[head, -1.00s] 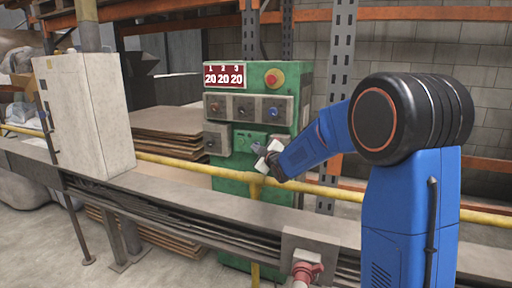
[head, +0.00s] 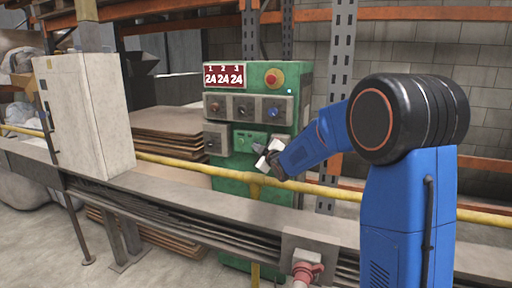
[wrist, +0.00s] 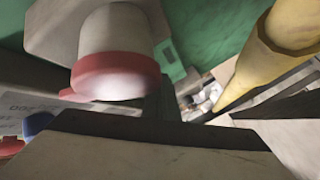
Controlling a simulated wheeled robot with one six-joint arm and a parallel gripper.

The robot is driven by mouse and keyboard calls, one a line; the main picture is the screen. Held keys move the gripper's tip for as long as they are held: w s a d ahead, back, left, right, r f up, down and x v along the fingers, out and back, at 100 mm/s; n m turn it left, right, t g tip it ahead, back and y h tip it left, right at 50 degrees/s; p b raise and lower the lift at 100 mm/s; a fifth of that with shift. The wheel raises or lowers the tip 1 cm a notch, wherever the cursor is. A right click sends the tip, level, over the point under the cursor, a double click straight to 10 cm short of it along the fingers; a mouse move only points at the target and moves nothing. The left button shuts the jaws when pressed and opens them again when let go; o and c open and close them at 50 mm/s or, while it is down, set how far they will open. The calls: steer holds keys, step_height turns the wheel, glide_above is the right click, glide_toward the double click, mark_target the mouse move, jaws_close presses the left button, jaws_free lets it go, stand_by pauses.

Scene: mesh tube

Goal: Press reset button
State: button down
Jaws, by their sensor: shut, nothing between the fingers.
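The green control panel (head: 250,180) stands upright behind the yellow rail and carries several knobs and buttons. No reset label is readable, so I cannot tell which button it is. My gripper (head: 257,146) is shut and empty in front of the panel's lower right part, close to the lower controls (head: 244,140), and hides part of the panel. In the wrist view a large red-rimmed button (wrist: 115,75) with a white stem sits close, above my gripper (wrist: 165,112). I cannot tell whether they touch.
A red mushroom button (head: 273,78) and a red-and-white number display (head: 223,76) are at the panel's top. A yellow rail (head: 340,190) and grey beam (head: 215,210) run across in front. A pale cabinet (head: 85,115) stands left.

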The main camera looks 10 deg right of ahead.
steer(key=shift+s, duration=0.1)
stand_by(0.3)
steer(key=shift+s+a, duration=0.25)
steer(key=s+a, duration=0.3)
steer(key=s, duration=0.2)
steer(key=shift+a, duration=0.25)
stand_by(0.5)
stand_by(0.4)
steer(key=s+d+f+m+g+h, duration=0.1)
steer(key=s+f+m+g, duration=0.3)
steer(key=s, duration=1.3)
steer(key=s+d+f+m+g+h, duration=0.1)
steer(key=s+d+f+m+g, duration=0.3)
steer(key=s, duration=1.4)
steer(key=s+d+f+m+g+h, duration=0.1)
steer(key=s+d+f+m+g, duration=0.1)
steer(key=s, duration=1.6)
steer(key=shift+s+d+f+m+g, duration=0.15)
steer(key=shift+d+f+m+g, duration=0.2)
steer(key=shift+f+m+g, duration=0.65)
